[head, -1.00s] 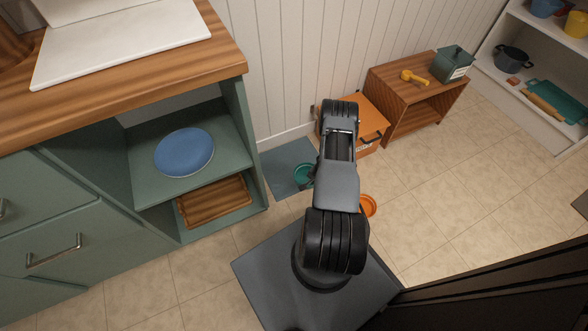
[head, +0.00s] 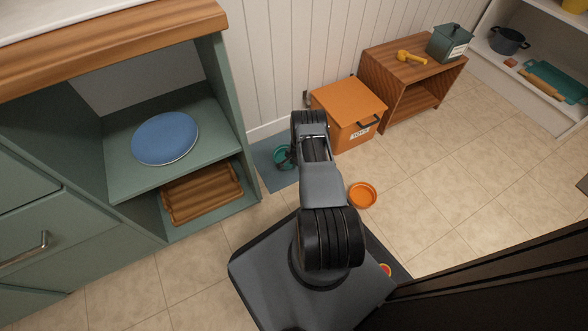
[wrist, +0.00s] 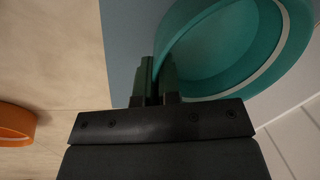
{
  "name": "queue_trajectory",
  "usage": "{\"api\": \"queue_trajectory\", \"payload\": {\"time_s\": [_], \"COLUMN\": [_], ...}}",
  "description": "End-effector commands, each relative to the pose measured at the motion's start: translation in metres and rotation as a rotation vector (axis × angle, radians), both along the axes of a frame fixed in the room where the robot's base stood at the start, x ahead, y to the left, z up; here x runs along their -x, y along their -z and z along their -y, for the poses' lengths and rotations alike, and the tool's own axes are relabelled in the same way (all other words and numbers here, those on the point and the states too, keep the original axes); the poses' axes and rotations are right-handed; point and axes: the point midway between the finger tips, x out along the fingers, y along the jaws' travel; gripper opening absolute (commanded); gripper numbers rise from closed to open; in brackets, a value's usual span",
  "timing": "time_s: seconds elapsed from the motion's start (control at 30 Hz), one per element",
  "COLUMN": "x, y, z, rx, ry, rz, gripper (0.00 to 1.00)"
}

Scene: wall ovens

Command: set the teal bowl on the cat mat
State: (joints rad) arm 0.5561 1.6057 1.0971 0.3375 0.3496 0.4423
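The teal bowl (head: 281,158) is at the blue-grey mat (head: 276,178) on the floor, by the white panelled wall; my arm hides part of both. In the wrist view the teal bowl (wrist: 225,50) fills the upper right, with the mat (wrist: 130,45) beneath it. My gripper (wrist: 156,75) has its two fingers close together on either side of the bowl's near wall, shut on it. The bowl looks upright and level. I cannot tell whether its base touches the mat.
An orange bowl (head: 362,195) sits on the floor to the right. An orange toy box (head: 345,105) and a wooden shelf unit (head: 410,85) stand along the wall. The green cabinet (head: 228,110) is at the left. Floor on the right is clear.

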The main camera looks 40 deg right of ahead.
Motion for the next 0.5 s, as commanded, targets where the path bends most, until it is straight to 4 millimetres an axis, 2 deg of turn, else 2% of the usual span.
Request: {"api": "queue_trajectory", "payload": {"time_s": [0.17,0.4,0.5], "x": [-0.005,-0.008,-0.008], "y": [0.006,0.034,0.040], "z": [0.000,0.000,0.000], "rx": [0.001,0.000,0.001], "ry": [-0.001,0.001,0.001], "rz": [0.001,-0.001,0.000], "gripper": [0.00,0.00,0.00]}}
